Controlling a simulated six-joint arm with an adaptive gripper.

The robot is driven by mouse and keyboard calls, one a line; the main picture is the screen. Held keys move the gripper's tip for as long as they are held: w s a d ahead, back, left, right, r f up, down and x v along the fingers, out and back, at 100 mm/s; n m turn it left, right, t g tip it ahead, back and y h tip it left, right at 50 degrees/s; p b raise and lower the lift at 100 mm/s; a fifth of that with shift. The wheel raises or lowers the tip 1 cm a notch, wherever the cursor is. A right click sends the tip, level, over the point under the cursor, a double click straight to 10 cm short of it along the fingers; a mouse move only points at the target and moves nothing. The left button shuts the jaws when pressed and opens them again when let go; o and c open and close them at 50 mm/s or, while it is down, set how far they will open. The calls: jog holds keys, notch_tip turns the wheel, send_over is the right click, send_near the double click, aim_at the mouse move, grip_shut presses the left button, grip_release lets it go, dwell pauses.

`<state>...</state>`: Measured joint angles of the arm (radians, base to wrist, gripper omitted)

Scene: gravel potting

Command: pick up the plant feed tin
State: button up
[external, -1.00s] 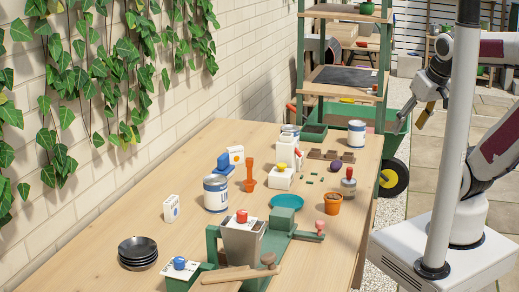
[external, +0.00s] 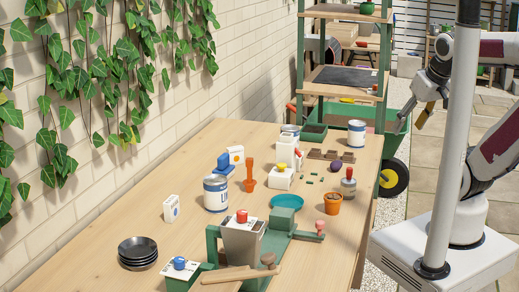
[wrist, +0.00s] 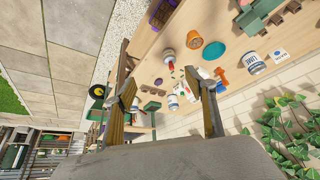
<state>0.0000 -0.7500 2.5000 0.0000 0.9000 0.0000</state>
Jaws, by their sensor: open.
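Several tins with white and blue labels stand on the wooden bench, and I cannot read which is plant feed. One tin (external: 356,133) stands at the bench's far right. Another tin (external: 290,131) is at the far back, partly hidden by a white dispenser. A nearer tin (external: 215,193) appears to read "LIME"; it also shows in the wrist view (wrist: 254,63).
A terracotta pot (external: 333,203), a teal dish (external: 285,212) and an orange dibber (external: 249,175) stand mid-bench. A green press (external: 285,240) and black saucers (external: 138,250) are in front. Shelving (external: 340,78) and a green wheelbarrow (external: 398,145) stand behind. The bench's left side has free room.

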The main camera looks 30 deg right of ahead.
aim_at(216, 184)
jog(key=shift+w, duration=0.15)
jog(key=w+a+f+n+t+y, duration=0.15)
jog(key=w+a, duration=0.25)
jog(key=w, duration=0.5)
jog(key=w+a+f+n+t, duration=0.15)
jog(key=w+a, duration=0.25)
jog(key=w, duration=0.5)
jog(key=w+a+f+n+t+y, duration=0.1)
jog(key=w+a+n, duration=0.1)
jog(key=w+a, duration=0.5)
jog(key=w+a+f+n+y, duration=0.2)
jog(key=a+f+y, duration=0.2)
jog(key=a+f, duration=0.4)
jog(key=w+a+f+n+g+y, duration=0.1)
jog(key=w+a+f+n+y, duration=0.1)
jog(key=a+f, duration=0.6)
jog(key=a+n+y, duration=0.1)
jog(key=a+y, duration=0.1)
jog(key=a, duration=0.5)
jog(key=shift+w+f, duration=0.2)
jog(key=shift+w, duration=0.1)
jog(key=shift+w, duration=0.1)
jog(key=shift+x, duration=3.3)
